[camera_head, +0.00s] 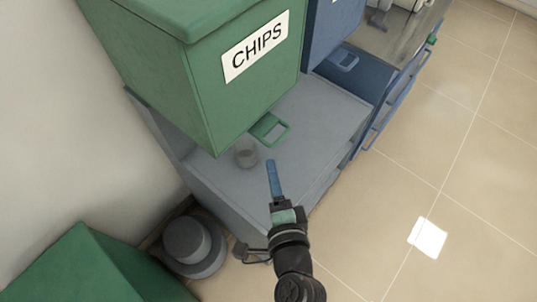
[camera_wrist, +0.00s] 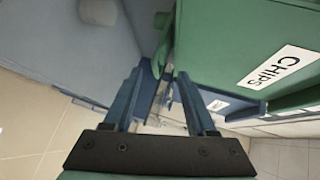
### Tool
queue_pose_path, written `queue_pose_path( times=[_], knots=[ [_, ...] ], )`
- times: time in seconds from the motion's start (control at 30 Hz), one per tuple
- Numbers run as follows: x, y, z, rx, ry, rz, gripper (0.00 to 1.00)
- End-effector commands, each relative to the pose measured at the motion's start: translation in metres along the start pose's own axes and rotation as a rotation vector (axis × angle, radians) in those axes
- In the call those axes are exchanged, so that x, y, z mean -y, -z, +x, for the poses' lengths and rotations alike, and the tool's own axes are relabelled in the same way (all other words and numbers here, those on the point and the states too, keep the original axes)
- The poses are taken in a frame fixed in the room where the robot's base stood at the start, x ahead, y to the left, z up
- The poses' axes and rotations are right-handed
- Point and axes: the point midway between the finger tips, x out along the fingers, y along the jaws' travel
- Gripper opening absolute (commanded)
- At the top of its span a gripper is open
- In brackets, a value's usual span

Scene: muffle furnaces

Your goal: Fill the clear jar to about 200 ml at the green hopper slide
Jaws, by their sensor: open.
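The green hopper (camera_head: 190,75), labelled CHIPS, stands over a grey bench. Its green slide (camera_head: 270,129) sticks out low at the front as a looped handle. The clear jar (camera_head: 246,152) stands upright on the bench by the hopper's lower edge, left of the slide; I cannot make out its fill level. My gripper (camera_head: 273,163) is open, in front of the slide and to the right of the jar, apart from both. In the wrist view, the hopper (camera_wrist: 240,45) fills the right, the jar (camera_wrist: 98,12) shows at the top left, and the open fingers (camera_wrist: 160,74) hold nothing.
The grey bench (camera_head: 320,112) is clear to the right of the slide. A blue unit (camera_head: 350,70) stands beyond it. A grey round object (camera_head: 190,245) and a green box (camera_head: 85,270) are at the lower left. Tiled floor (camera_head: 440,150) lies open at right.

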Motion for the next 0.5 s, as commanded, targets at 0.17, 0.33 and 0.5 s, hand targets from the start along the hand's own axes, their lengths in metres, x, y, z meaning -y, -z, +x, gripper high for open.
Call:
queue_pose_path(
  times=[0.17, 0.33, 0.5],
  knots=[
    [0.003, 0.000, 0.024, 0.001, 0.003, -0.002, 0.57],
    [0.003, 0.000, 0.058, 0.002, 0.003, -0.005, 0.57],
    [0.003, 0.000, 0.089, 0.001, 0.003, -0.006, 0.57]
  ],
)
